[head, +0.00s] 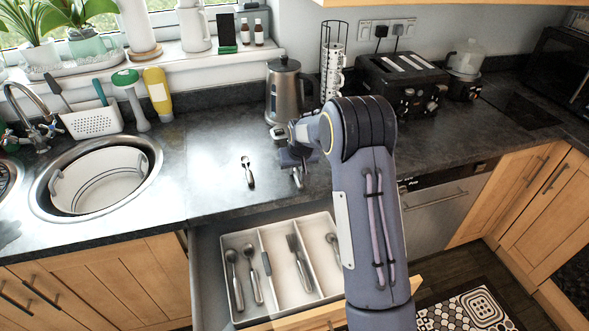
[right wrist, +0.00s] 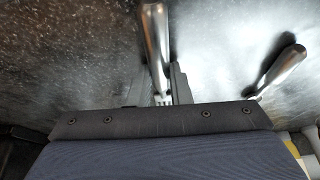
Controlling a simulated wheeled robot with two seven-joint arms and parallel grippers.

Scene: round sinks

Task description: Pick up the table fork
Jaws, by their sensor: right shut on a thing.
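My right gripper (head: 297,170) is low over the dark worktop, in front of the kettle. It is shut on the table fork. In the right wrist view the fork's shiny handle (right wrist: 155,35) points away from the gripper, and its tines (right wrist: 161,99) show between the fingers (right wrist: 168,90). In the head view only a small bright piece of the fork (head: 297,178) shows, as the arm and gripper hide the rest. I cannot tell whether the fork touches the worktop. My left gripper is not in view.
Another metal utensil (head: 248,173) lies on the worktop to the left. Below, an open drawer holds a white cutlery tray (head: 262,229) with several utensils. The kettle (head: 286,92), mug rack (head: 333,70) and toaster (head: 400,80) stand behind. A round sink (head: 41,196) is at left.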

